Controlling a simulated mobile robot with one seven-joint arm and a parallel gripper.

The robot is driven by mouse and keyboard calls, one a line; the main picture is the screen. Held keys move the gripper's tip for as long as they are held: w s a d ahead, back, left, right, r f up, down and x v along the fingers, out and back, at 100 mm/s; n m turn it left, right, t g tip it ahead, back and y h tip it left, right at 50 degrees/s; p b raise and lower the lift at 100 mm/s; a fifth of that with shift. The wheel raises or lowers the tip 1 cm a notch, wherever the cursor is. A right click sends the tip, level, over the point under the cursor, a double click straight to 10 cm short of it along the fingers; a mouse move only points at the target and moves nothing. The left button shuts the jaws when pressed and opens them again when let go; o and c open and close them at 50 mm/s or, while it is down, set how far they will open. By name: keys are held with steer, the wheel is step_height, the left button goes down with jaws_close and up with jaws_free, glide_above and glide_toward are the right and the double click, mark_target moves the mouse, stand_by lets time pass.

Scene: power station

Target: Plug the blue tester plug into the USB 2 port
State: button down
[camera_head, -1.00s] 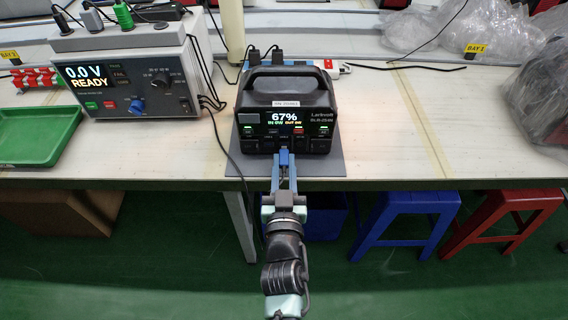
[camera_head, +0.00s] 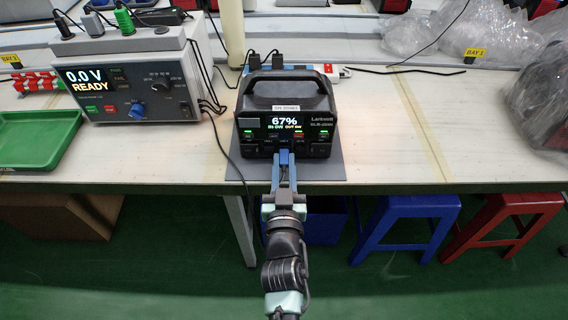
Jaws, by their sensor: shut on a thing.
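The black power station (camera_head: 285,90) stands on a dark mat (camera_head: 330,170) near the table's front edge. Its screen reads 67%, and its ports are in a row below the screen. My gripper (camera_head: 284,166) is in front of its lower middle, shut on the blue tester plug (camera_head: 284,156). The plug points at the front panel, at or very close to a port just right of the middle. The USB 2 port is hidden behind the plug and fingers; I cannot tell whether the plug is inside it.
A tester box (camera_head: 135,85) reading 0.0 V READY stands at the left, with cables hanging off it. A green tray (camera_head: 40,145) is at far left. Plastic bags (camera_head: 470,30) lie at the right. The table (camera_head: 400,140) right of the station is clear.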

steer(key=shift+w, duration=0.2)
steer(key=c, duration=0.7)
jaws_free()
steer(key=shift+o, duration=0.2)
steer(key=shift+s, duration=0.1)
steer(key=s, duration=1.2)
steer(key=shift+s, duration=0.4)
